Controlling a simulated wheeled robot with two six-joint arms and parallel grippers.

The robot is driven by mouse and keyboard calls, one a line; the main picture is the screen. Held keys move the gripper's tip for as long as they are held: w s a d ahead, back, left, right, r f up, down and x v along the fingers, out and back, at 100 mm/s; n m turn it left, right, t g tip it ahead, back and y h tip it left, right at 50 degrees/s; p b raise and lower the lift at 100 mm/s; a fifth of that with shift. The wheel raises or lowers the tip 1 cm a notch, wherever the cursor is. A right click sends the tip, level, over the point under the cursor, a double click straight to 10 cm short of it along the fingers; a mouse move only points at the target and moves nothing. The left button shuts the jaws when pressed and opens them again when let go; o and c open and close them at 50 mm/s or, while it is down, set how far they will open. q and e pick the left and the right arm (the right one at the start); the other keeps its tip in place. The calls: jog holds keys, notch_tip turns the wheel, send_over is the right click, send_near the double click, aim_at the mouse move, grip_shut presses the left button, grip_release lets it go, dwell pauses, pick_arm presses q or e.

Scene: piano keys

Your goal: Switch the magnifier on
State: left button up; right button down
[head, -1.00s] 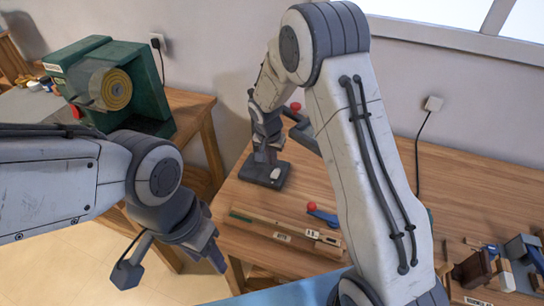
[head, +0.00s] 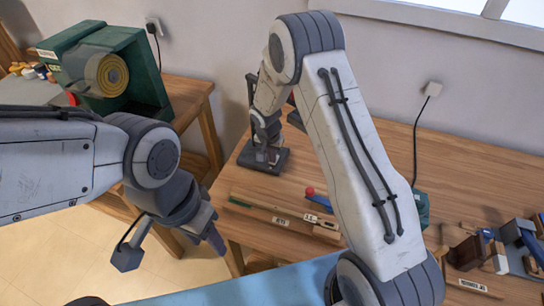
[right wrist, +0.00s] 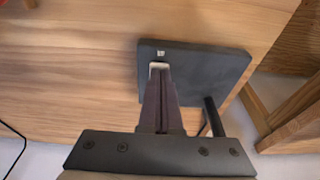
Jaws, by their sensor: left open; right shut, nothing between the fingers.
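The magnifier's dark square base (head: 280,160) stands on the wooden workbench; its post (head: 251,90) rises behind my right arm, which hides the lens. In the right wrist view the base (right wrist: 215,75) has a small pale switch (right wrist: 159,66) near its edge and a small light mark beyond it. My right gripper (head: 266,152) is shut and empty, pointing down at the base. In the wrist view its fingertips (right wrist: 160,74) overlap the switch edge; I cannot tell whether they press it. My left gripper (head: 170,252) is open and empty, left of the bench's front edge.
A long wooden piece (head: 275,212) lies in front of the base, with a red-tipped blue tool (head: 318,200) beside it. Tools and blocks (head: 490,250) crowd the bench's right. A green machine (head: 115,75) stands on another table. A wall socket (head: 432,89) has a cable.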

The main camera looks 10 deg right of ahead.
pick_arm(q)
jog(key=shift+f, duration=0.4)
pick_arm(e)
jog(key=shift+f, duration=0.2)
jog(key=shift+w+r, duration=0.1)
jog(key=shift+w+d+r+p, duration=0.2)
jog(key=shift+w+d+p, duration=0.2)
jog(key=shift+w+p, duration=0.1)
pick_arm(q)
jog(key=shift+r, duration=0.35)
jog(key=shift+s+r+p, duration=0.35)
jog(key=shift+r+p, duration=0.4)
jog(key=shift+s+r+p, duration=0.3)
jog(key=shift+r+p, duration=0.45)
pick_arm(e)
jog(key=s+a+r, duration=0.3)
jog(key=s+r, duration=0.1)
jog(key=r, duration=0.4)
jog(key=shift+s+r, duration=0.2)
jog(key=shift+s, duration=0.05)
